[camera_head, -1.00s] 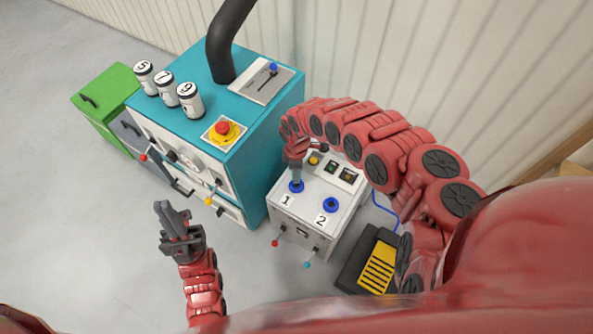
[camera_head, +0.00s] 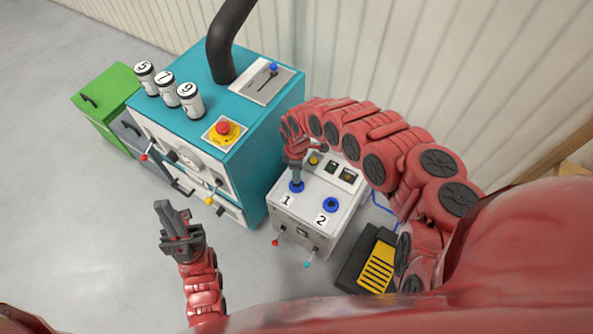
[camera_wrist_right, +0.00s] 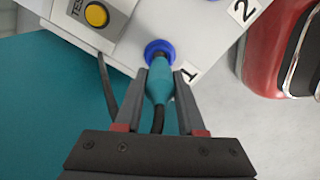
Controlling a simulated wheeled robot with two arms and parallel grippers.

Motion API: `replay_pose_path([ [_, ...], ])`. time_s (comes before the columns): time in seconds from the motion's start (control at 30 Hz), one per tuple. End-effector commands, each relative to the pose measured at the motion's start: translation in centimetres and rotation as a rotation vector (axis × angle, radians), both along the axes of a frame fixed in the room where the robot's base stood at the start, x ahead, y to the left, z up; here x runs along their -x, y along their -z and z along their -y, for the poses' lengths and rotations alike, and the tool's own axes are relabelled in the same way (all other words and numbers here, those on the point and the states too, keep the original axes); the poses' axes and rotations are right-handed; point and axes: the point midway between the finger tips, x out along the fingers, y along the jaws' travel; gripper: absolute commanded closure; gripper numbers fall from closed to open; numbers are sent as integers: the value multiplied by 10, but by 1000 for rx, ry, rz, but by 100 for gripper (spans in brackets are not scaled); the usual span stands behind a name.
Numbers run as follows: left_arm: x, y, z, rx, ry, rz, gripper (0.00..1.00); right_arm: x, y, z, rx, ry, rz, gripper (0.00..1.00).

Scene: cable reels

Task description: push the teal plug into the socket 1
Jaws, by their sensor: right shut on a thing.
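The teal plug (camera_wrist_right: 159,82) shows in the right wrist view between the fingers of my right gripper (camera_wrist_right: 158,88); its dark cable runs back under the gripper. The plug's front end is at the blue ring of socket 1 (camera_wrist_right: 159,50); how deep it sits cannot be told. In the head view my right gripper (camera_head: 296,172) points down at socket 1 (camera_head: 296,187) on the white box's top, shut on the plug, which it mostly hides. My left gripper (camera_head: 178,233) is empty, held over the floor left of the box; its fingers seem close together, their gap unclear.
Socket 2 (camera_head: 331,204) is empty, right of socket 1 on the white box (camera_head: 312,222). A teal cabinet (camera_head: 270,105) with a red button (camera_head: 222,127) stands close on the left. A black and yellow pedal (camera_head: 376,270) lies on the floor at right.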

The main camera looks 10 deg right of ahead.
Motion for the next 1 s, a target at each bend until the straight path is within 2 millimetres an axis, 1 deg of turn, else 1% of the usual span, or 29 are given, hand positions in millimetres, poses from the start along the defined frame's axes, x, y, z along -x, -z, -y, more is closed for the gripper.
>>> replay_pose_path([
  [1.0, 0, 16, 0, 0, 0, 0, 100, 0, 20, 0, 0, 1, 0, 100],
])
